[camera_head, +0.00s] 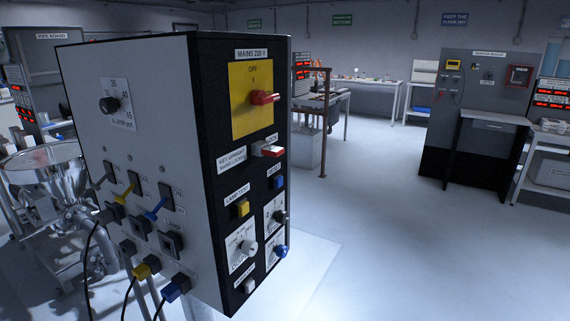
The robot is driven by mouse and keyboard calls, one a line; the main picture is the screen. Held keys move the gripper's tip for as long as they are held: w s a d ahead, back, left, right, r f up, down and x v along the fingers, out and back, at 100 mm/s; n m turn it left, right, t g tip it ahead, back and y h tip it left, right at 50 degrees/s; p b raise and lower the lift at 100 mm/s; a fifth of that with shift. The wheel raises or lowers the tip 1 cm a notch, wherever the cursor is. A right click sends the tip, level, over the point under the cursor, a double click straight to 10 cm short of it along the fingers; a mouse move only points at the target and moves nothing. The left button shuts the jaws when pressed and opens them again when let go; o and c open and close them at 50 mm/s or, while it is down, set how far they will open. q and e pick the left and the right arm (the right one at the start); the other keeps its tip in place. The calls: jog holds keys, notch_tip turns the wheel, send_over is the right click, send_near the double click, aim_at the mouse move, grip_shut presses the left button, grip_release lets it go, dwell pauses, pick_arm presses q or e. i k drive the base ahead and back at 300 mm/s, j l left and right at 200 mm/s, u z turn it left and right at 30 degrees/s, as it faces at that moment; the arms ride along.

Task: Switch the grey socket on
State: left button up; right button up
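The white side face of a control cabinet (150,150) carries a row of three switches with grey, yellow and blue levers. The grey lever switch (104,178) is leftmost, its handle slanting down to the left. The yellow lever (124,196) and blue lever (155,210) sit to its right. Below are dark sockets. A dark grey plug (108,214) with a black cable sits under the grey lever. A yellow plug (147,267) and a blue plug (177,287) are lower down. Switch markings are too small to read surely. Neither gripper is in view.
The cabinet's black front has a red rotary handle (263,97) on a yellow plate, buttons and knobs. A metal hopper (45,180) stands close on the left. Open floor (370,220) lies to the right, with a service board (487,100) beyond.

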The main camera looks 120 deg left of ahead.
aim_at(96, 186)
jog(key=l+u, duration=0.1)
jog(key=u, duration=0.25)
jog(key=k+l+u, duration=0.1)
jog(key=u, duration=0.25)
jog(key=k+l+u, duration=0.1)
jog(key=u, duration=4.2)
